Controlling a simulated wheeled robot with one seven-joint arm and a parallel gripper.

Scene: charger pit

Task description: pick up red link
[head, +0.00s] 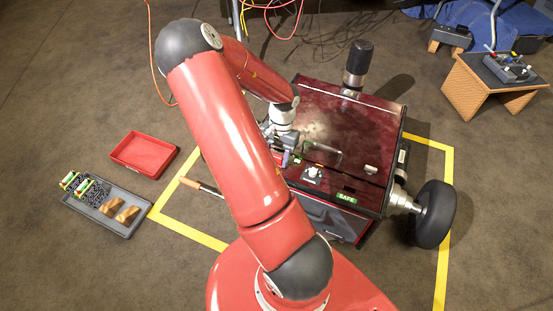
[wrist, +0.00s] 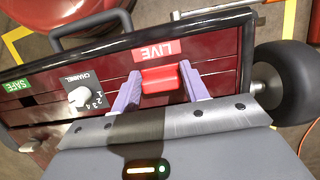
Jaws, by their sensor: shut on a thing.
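The red link (wrist: 160,79) is a small red block just by the red LIVE label (wrist: 157,51) in the wrist view. My gripper (wrist: 160,92) has its two pale purple fingers on either side of the link and is shut on it. The link is at the dark red panel; I cannot tell whether it is still seated in it. In the head view my gripper (head: 285,157) is at the left side of the dark red machine (head: 350,130), and the link cannot be made out there.
A white channel knob (wrist: 80,97) and a green SAFE label (wrist: 15,86) are on the same panel. A black handle (wrist: 90,27) stands at its edge. A red tray (head: 143,154) and a grey tray (head: 123,228) with parts lie on the floor at left.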

